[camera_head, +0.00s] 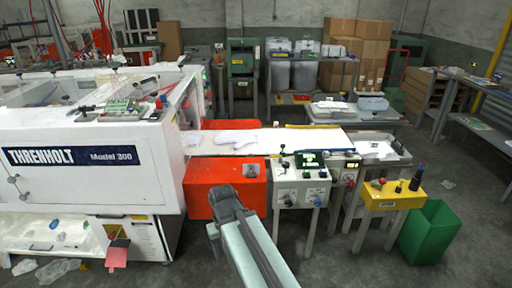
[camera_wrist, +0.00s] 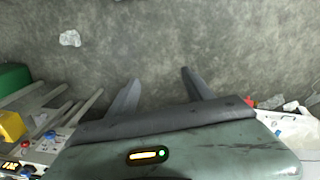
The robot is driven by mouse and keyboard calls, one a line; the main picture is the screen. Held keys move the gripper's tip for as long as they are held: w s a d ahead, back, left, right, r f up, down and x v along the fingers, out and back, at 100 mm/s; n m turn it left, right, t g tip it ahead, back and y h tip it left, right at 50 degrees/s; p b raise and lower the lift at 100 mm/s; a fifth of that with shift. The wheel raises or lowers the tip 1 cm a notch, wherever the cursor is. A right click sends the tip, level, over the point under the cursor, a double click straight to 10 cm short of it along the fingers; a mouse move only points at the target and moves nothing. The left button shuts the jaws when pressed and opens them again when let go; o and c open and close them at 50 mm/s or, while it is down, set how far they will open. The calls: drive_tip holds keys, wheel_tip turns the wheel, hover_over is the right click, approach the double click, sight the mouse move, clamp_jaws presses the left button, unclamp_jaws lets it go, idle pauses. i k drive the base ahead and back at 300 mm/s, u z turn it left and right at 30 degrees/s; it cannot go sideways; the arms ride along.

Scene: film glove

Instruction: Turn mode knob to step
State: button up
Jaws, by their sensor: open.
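A white control panel (camera_head: 300,188) stands on legs at the front of the machine line in the head view, with small knobs, a green screen (camera_head: 312,159) and pale label plates. The knobs are too small to tell which is the mode knob or where it points. My gripper (camera_wrist: 161,78) is open and empty in the wrist view, with its two dark fingers apart over bare floor. In the head view my arm reaches up from the bottom edge, left of the panel; its fingers cannot be made out there.
A red box (camera_head: 208,188) stands left of the panel. A yellow control box (camera_head: 391,194) and a green bin (camera_head: 430,232) are to its right. The white Threnholt machine (camera_head: 80,190) fills the left. In the wrist view, panel parts (camera_wrist: 48,147) show at lower left.

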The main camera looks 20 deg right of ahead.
sight(286, 165)
drive_tip(key=u, duration=2.2)
drive_tip(key=k, duration=0.8)
drive_tip(key=z, duration=1.7)
drive_tip(key=i, duration=1)
drive_tip(key=u, duration=0.1)
